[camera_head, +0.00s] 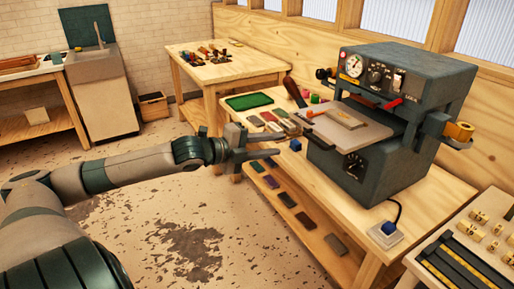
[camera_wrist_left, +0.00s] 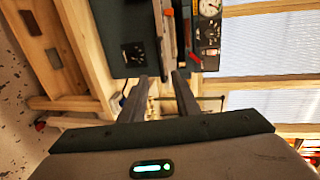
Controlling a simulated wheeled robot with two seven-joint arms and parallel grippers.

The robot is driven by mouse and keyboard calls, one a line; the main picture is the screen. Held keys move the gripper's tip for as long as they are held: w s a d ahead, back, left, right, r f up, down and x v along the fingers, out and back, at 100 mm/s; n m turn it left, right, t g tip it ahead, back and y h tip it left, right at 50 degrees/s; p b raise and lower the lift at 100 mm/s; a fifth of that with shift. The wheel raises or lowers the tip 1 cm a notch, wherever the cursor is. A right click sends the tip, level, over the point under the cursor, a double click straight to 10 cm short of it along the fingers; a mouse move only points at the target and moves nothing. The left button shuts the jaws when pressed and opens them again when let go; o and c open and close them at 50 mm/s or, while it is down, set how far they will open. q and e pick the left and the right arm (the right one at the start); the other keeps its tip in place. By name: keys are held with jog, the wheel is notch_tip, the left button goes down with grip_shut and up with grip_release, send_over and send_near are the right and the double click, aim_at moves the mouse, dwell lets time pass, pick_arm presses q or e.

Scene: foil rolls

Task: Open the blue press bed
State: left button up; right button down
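The dark blue-grey press (camera_head: 415,92) stands on the wooden bench, with dials and a red lever on its front. Its pale flat bed (camera_head: 378,133) sticks out to the left from the slot, with a small light wooden block (camera_head: 345,118) on top. My left gripper (camera_head: 280,142) is open and empty, just left of the bed's front end and apart from it. In the left wrist view, the two fingers (camera_wrist_left: 161,76) are spread, with the press (camera_wrist_left: 125,35) and the bed seen edge-on (camera_wrist_left: 169,30) ahead of them. My right gripper is out of view.
Several coloured foil pieces (camera_head: 270,118) and a green tray (camera_head: 249,101) lie behind. More pieces rest on the lower shelf (camera_head: 325,222). A rack (camera_head: 478,240) stands at the front right.

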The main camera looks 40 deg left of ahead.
pick_arm(q)
jog(key=shift+v, duration=2.4)
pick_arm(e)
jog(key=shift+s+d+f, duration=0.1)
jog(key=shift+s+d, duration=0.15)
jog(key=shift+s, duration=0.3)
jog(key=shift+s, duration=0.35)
